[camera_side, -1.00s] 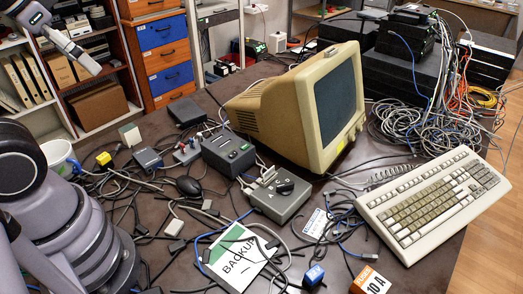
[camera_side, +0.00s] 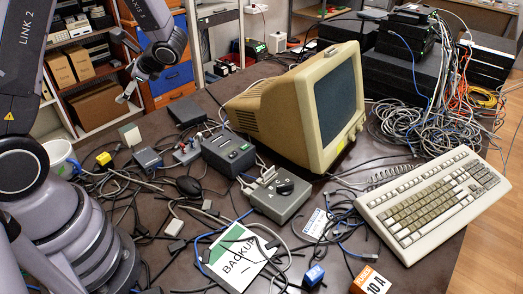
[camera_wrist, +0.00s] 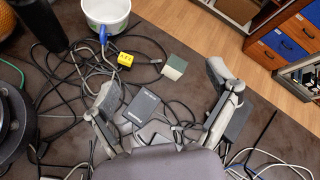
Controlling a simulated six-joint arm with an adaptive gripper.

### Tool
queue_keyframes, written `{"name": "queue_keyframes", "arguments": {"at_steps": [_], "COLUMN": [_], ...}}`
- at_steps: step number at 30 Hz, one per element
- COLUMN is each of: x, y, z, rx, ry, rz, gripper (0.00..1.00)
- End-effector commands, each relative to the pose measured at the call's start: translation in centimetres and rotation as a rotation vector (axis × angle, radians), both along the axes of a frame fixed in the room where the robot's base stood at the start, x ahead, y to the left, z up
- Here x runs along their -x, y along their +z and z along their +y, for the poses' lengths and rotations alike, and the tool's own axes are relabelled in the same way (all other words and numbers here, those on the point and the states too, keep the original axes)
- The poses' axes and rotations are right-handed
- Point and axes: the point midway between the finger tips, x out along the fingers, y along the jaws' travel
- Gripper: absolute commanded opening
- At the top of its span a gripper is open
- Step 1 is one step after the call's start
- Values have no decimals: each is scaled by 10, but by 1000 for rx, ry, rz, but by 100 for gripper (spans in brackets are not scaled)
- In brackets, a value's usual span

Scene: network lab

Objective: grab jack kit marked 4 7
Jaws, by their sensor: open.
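I cannot read a 4 7 mark on anything, so I cannot tell which thing is the jack kit. Small blocks on the dark table include a yellow one (camera_side: 103,158) at the left, a blue one (camera_side: 314,274) at the front and an orange and white box marked 10 A (camera_side: 370,281). The yellow block also shows in the wrist view (camera_wrist: 125,61), beyond my fingers. My gripper (camera_side: 128,94) is in the air above the table's back left. In the wrist view (camera_wrist: 165,86) its fingers are spread apart with nothing held between them.
A white bucket (camera_wrist: 106,14) and a green and white block (camera_wrist: 174,67) stand near the yellow block. Tangled cables and grey boxes (camera_side: 228,153) cover much of the table. A beige monitor (camera_side: 285,105), a keyboard (camera_side: 437,203) and a BACKUP card (camera_side: 238,256) lie farther right.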

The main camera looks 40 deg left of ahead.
Motion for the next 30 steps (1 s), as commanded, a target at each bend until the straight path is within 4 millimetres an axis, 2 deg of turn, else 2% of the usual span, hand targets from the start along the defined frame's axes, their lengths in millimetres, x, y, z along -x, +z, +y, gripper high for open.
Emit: {"name": "queue_keyframes", "arguments": {"at_steps": [1,6,9,12,15,19,27,30], "x": [-7,-27,-31,-32,-31,-30,-27,-27], "y": [-24,-102,-145,-176,-195,-206,-225,-231], "z": [11,38,46,49,50,59,109,121], "rx": [-31,-97,-107,-107,-103,-101,-102,-101], "ry": [-54,-275,-389,-475,-524,-542,-538,-540], "rz": [91,325,422,482,514,524,523,524], "gripper": [87,87,87,87,87,87,87,87]}}
